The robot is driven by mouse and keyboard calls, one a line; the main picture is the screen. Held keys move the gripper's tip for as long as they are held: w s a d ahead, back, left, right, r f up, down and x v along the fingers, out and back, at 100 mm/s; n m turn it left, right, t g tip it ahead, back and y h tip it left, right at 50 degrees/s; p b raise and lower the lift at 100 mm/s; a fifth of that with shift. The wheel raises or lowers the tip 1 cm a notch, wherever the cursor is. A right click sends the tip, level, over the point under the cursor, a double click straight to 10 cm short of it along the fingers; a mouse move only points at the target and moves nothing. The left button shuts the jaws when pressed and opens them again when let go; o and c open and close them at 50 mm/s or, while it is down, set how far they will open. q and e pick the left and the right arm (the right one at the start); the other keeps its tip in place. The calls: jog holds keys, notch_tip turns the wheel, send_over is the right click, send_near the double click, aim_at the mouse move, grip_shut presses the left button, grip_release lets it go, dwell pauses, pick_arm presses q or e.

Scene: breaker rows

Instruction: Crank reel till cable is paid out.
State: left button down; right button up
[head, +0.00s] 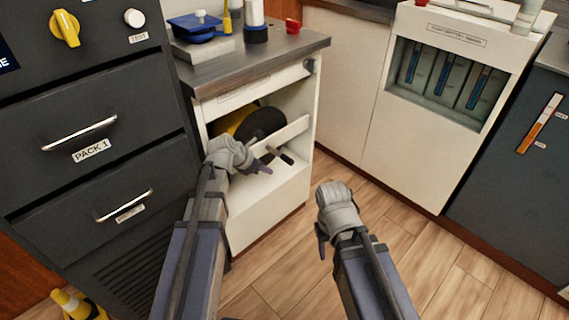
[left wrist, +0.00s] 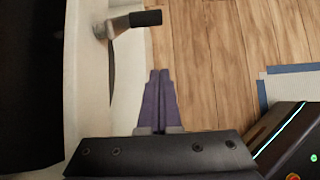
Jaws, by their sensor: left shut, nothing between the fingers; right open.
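The reel (head: 262,122), dark with a yellow part behind it, sits inside the open white cabinet in the head view. A pale cross panel and my left arm hide part of it. The crank handle (head: 286,158), a black grip, sticks out of the cabinet front; it also shows at the top of the left wrist view (left wrist: 146,18) on a metal arm. My left gripper (head: 265,168) is shut and empty, just beside the crank and apart from the grip. In the left wrist view its closed purple fingers (left wrist: 159,72) point toward the grip. My right gripper (head: 320,245) is open and empty over the floor. I cannot make out the cable.
The dark drawer unit (head: 90,130) stands close at left. The cabinet's grey top (head: 250,62) carries a blue item and small containers. A white unit with blue-striped windows (head: 445,85) stands at right. The wooden floor (head: 420,255) is clear there. A yellow cone (head: 75,305) is at lower left.

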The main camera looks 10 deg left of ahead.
pick_arm(q)
jog(key=b+x, duration=0.8)
jog(key=x, duration=0.2)
jog(key=shift+w+d+r+p, duration=0.25)
jog(key=shift+w+r+p, duration=0.05)
jog(key=shift+r+p, duration=0.3)
jog(key=shift+w+d+r+p, duration=0.2)
jog(key=shift+w+r+p, duration=0.1)
jog(key=shift+r+p, duration=0.3)
jog(key=shift+w+d+r+p, duration=0.25)
jog(key=shift+r+p, duration=0.3)
jog(key=shift+p, duration=0.05)
jog(key=shift+w+d+t+h+b, duration=0.15)
jog(key=shift+t+h+b, duration=0.15)
jog(key=shift+b, duration=0.25)
